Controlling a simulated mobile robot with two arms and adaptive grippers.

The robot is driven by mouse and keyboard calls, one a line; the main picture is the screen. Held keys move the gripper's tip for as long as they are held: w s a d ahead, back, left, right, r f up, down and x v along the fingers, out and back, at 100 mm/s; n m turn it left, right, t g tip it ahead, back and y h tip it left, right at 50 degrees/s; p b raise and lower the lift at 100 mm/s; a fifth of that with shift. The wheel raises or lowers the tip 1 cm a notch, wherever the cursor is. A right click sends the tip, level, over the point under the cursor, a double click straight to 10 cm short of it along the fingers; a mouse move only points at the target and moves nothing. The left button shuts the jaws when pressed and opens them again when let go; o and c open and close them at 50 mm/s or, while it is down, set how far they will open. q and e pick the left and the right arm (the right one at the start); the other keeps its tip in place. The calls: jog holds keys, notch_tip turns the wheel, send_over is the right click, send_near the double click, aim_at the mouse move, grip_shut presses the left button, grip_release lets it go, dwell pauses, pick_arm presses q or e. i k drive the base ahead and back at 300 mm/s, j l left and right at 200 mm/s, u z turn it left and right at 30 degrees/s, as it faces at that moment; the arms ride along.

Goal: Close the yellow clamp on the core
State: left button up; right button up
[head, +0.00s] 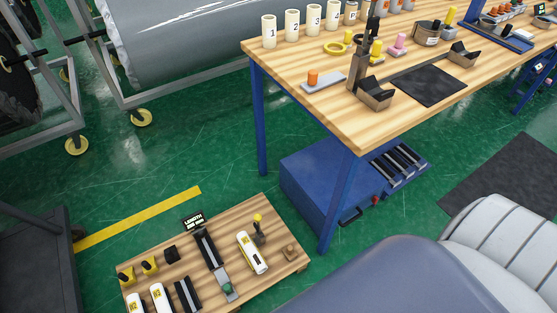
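On the low wooden board, a white roll-like piece with a yellow label (249,254), possibly the core, lies beside an upright dark lever clamp with a yellow tip (258,226). The lever stands up at the piece's far end; whether it touches the piece is too small to tell. Two small yellow-and-black pieces (150,264) sit at the board's left. I cannot tell for sure which yellow item is the task's clamp. Neither of my grippers is in view.
The wooden workbench (300,60) carries numbered white cylinders (292,25), a dark mat (428,85) and V-shaped cradles (376,95). A blue cabinet (315,190) stands beneath. A large grey roll (200,40) is at the back left. Green floor is clear between bench and board.

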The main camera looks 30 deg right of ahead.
aim_at(258, 218)
jog(key=z, duration=0.7)
